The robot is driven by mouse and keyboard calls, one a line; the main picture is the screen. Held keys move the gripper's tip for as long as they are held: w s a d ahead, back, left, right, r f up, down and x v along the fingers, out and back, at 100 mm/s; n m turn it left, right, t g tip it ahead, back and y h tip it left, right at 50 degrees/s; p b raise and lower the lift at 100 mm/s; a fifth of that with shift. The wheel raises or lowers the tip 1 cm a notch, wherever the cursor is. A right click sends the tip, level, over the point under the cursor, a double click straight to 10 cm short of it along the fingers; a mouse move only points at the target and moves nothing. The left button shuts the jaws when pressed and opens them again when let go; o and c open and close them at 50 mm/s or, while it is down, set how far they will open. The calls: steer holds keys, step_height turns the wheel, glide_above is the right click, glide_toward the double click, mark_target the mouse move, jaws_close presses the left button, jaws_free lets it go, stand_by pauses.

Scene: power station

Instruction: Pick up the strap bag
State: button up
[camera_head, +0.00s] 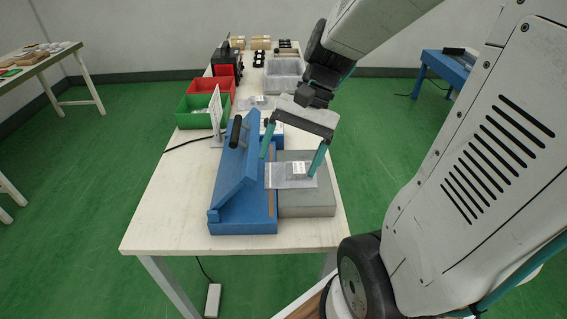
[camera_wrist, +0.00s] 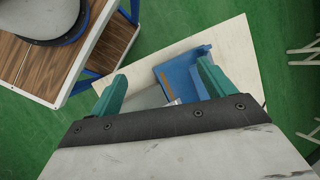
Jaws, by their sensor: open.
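The strap bag (camera_head: 284,181) is a small clear plastic bag with a pale label. In the head view it lies across the right edge of the blue sealing machine (camera_head: 243,183) and the grey block beside it. My gripper (camera_head: 288,165) is open, with one teal finger on each side of the bag in the picture. The gap between fingers and bag is hard to judge. The blue machine (camera_wrist: 183,78) shows there too.
The grey block (camera_head: 309,204) stands right of the machine on the white table (camera_head: 160,215). Behind are a green bin (camera_head: 198,110), a red bin (camera_head: 213,85), a grey bin (camera_head: 284,77) and a white sign plate (camera_head: 216,107). The table's front left is clear.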

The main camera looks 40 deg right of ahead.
steer(key=w+d+f+m+t+y, duration=0.3)
steer(key=w+d+f+m+y, duration=0.1)
steer(key=w+d+f+m, duration=0.25)
steer(key=m+t+y, duration=0.2)
steer(key=m+t, duration=0.3)
steer(key=m, duration=0.4)
glide_toward(298, 167)
steer(key=a, duration=0.3)
steer(key=shift+w+r, duration=0.2)
steer(key=shift+r, duration=0.2)
steer(key=shift+w+d+f+m+t+h, duration=0.1)
steer(key=shift+d+f+m+t+h, duration=0.1)
steer(key=shift+f+m+t+h, duration=0.15)
steer(key=x, duration=0.3)
steer(key=f+x, duration=0.1)
steer(key=x, duration=0.3)
steer(key=shift+f, duration=0.15)
steer(key=c, duration=1.1)
steer(key=shift+c, duration=0.2)
